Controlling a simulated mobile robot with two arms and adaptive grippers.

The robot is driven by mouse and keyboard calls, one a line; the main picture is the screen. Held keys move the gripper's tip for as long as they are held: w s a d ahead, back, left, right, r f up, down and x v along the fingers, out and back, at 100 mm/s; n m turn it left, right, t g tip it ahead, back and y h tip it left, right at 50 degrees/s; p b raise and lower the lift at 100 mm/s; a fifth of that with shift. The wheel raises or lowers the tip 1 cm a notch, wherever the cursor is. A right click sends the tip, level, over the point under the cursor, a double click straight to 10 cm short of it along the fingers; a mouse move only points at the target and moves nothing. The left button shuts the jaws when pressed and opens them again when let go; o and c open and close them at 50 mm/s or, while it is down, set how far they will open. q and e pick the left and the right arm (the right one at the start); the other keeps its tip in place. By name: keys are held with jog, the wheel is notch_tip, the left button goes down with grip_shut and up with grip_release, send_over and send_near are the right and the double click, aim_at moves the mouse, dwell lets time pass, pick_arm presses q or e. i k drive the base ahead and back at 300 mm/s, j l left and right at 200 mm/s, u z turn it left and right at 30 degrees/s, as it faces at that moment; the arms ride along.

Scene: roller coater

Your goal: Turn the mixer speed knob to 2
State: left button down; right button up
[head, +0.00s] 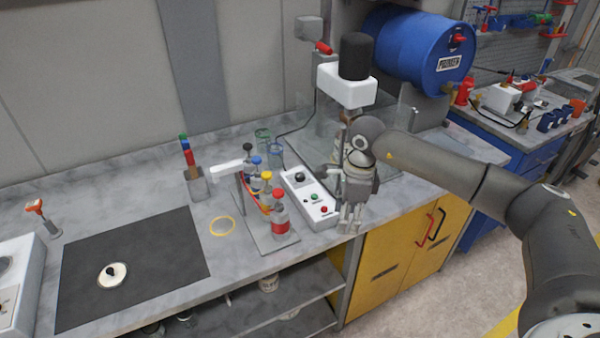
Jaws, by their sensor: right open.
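A white control box (311,199) lies on the bench, with a black knob (299,177) at its far end. A green button (315,197) and a red button (324,209) sit nearer its front end. The knob's pointer and scale are too small to read. The mixer (346,87), a white head with a dark cylinder on top, stands behind it. My right gripper (349,222) points down, open and empty, just right of the box's front end and apart from the knob. My left gripper is out of view.
A rack (247,200) with colour-capped bottles, including a red-capped one (279,214), stands just left of the box. Clear glass panels (391,137) stand behind my right gripper. A dark mat (165,262) with a white disc lies at left. The bench edge is close to my gripper.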

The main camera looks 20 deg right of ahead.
aim_at(299, 176)
jog(key=i, duration=1)
